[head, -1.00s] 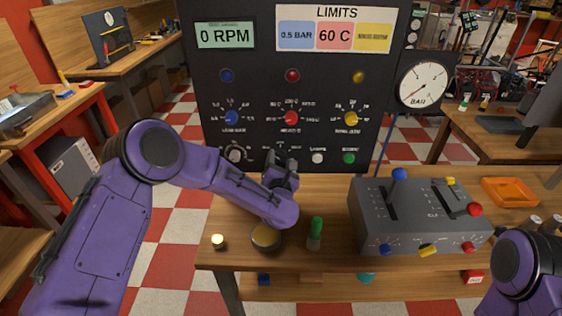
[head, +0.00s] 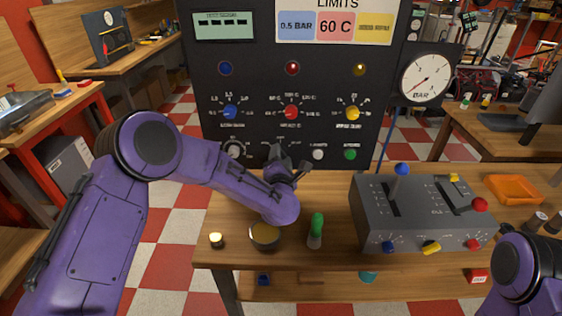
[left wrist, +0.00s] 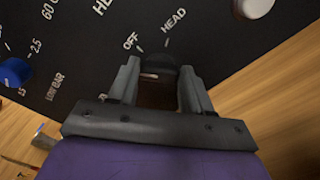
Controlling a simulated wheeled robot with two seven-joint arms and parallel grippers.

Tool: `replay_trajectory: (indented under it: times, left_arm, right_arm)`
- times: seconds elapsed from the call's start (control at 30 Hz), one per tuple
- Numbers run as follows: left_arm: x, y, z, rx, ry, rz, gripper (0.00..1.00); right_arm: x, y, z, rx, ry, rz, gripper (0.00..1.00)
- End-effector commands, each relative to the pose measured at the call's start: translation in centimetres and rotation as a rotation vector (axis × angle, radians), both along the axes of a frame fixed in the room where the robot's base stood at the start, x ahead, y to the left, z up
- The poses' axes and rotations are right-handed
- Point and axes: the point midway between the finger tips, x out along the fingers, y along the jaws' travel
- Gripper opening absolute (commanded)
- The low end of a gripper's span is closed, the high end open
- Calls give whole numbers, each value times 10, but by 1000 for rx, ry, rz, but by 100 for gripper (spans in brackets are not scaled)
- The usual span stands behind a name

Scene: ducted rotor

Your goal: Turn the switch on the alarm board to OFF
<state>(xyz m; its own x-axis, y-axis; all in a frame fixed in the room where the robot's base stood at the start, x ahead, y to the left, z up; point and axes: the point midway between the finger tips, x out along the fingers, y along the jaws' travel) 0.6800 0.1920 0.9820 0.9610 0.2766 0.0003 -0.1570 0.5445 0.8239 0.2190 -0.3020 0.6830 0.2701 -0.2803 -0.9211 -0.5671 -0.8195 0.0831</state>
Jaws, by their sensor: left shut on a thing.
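The black alarm board (head: 215,145) stands upright behind the workbench. My left gripper (head: 288,163) is at the board's lower edge, and the switch there is hidden behind it in the head view. In the left wrist view my left gripper (left wrist: 158,85) has its two fingers on either side of a dark switch knob (left wrist: 160,70) and is shut on it. The labels OFF (left wrist: 131,42) and HEAD (left wrist: 174,20) are printed just above the knob. A small pale mark shows on the knob; which label it points to I cannot tell. My right gripper is out of view.
A grey control box (head: 420,215) with levers stands right of my left arm. A pressure gauge (head: 425,78) is beside the board.

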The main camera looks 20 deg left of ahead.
Motion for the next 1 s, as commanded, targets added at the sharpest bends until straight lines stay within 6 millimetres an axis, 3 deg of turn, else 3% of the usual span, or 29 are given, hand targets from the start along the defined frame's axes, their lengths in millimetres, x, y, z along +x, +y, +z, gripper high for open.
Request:
replay_trajectory:
  times: [0.5, 1.0]
  left_arm:
    - [0, -1, -2, 417, 120, -2, 18]
    - [0, -1, -3, 576, 168, -2, 18]
  right_arm:
    - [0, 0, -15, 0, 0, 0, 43]
    - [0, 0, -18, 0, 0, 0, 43]
